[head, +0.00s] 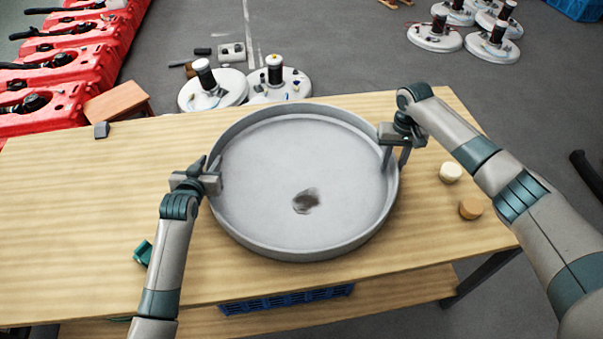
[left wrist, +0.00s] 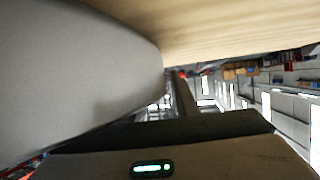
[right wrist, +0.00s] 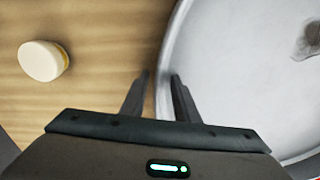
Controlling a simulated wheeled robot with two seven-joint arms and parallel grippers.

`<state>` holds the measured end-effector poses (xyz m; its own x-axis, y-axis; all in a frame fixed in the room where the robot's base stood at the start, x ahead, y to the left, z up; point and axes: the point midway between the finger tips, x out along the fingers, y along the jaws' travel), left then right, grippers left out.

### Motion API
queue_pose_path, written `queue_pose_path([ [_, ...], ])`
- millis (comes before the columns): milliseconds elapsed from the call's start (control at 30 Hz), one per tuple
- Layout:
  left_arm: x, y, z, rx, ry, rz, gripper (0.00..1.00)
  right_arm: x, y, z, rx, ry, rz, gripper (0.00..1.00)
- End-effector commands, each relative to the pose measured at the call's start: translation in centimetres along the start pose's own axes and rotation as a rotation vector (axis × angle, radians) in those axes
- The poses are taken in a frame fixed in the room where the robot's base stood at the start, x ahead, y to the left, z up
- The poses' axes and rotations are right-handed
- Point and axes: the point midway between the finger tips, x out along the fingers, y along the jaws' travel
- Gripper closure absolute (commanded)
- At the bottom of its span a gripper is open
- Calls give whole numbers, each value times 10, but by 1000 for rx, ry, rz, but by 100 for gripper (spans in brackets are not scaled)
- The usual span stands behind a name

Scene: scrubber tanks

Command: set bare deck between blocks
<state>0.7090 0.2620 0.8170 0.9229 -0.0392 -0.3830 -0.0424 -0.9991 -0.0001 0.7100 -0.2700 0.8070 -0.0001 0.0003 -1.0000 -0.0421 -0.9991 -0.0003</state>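The bare deck (head: 270,170) is a large round grey pan with a raised wall and a dark brown patch on its floor. It is over the middle of the wooden table; I cannot tell whether it touches the top. My left gripper (head: 210,180) is at its left rim; in the left wrist view the deck wall (left wrist: 70,80) hides much and the finger gap does not show. I cannot make out blocks under the deck.
A cream round piece (head: 450,172) and a tan one (head: 471,208) lie right of the deck. A small grey block (head: 101,130) and a green item (head: 142,253) lie left. The table's left part (head: 60,200) is mostly clear. White round units (head: 278,85) stand behind.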

Motion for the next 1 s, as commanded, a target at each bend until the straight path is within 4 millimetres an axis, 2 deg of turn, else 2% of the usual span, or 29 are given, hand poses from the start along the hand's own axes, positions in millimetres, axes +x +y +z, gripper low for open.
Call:
queue_pose_path([
  [233, 0, 0, 0, 0, 0, 0, 72, 0, 0, 0, 0, 0, 0, 72],
  [333, 0, 0, 0, 0, 0, 0, 96, 0, 0, 0, 0, 0, 0, 96],
  [367, 0, 0, 0, 0, 0, 0, 100, 0, 0, 0, 0, 0, 0, 100],
  [1000, 0, -1, 1, 1, -1, -2, 100, 0, 1, 0, 1, 0, 1, 100],
])
